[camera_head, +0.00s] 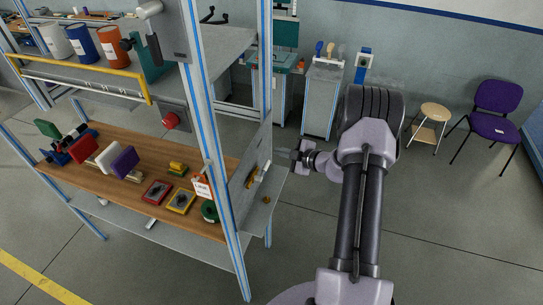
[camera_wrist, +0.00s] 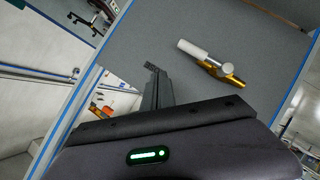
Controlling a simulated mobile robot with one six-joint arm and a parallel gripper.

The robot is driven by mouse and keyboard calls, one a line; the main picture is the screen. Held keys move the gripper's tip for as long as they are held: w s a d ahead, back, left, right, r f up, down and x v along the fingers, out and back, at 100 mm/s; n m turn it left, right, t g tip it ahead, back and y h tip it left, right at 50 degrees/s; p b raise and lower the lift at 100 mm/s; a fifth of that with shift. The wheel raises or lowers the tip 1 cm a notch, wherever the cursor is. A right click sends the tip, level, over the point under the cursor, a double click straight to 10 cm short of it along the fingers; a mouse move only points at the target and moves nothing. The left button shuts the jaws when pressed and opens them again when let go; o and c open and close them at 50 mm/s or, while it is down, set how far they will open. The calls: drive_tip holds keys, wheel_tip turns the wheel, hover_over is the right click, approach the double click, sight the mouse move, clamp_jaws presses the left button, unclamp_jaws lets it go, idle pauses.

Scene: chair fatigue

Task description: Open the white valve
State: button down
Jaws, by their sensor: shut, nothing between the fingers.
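The white valve has a white cylindrical handle (camera_wrist: 192,50) and a brass-coloured body (camera_wrist: 222,72). It is mounted on a grey panel (camera_wrist: 250,45) in the upper right of the wrist view. My gripper (camera_head: 297,156) is just right of that panel, apart from the valve. In the wrist view my gripper (camera_wrist: 154,86) is shut and empty, to the lower left of the handle. Its fingers are dark and seen narrow.
The blue-edged frame post (camera_head: 215,170) stands left of the panel. The wooden shelf (camera_head: 130,200) holds coloured blocks and several small parts. A red button (camera_head: 171,120) sits on a grey box above it. A stool (camera_head: 430,122) and purple chair (camera_head: 492,120) stand right. Open floor lies right of the bench.

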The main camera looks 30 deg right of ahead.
drive_tip(key=s+d+r, duration=0.3)
drive_tip(key=s, duration=0.2)
drive_tip(key=shift+d+r+b, duration=0.3)
drive_tip(key=shift+d+r, duration=0.05)
drive_tip(key=shift+r, duration=0.05)
drive_tip(key=shift+s, duration=0.15)
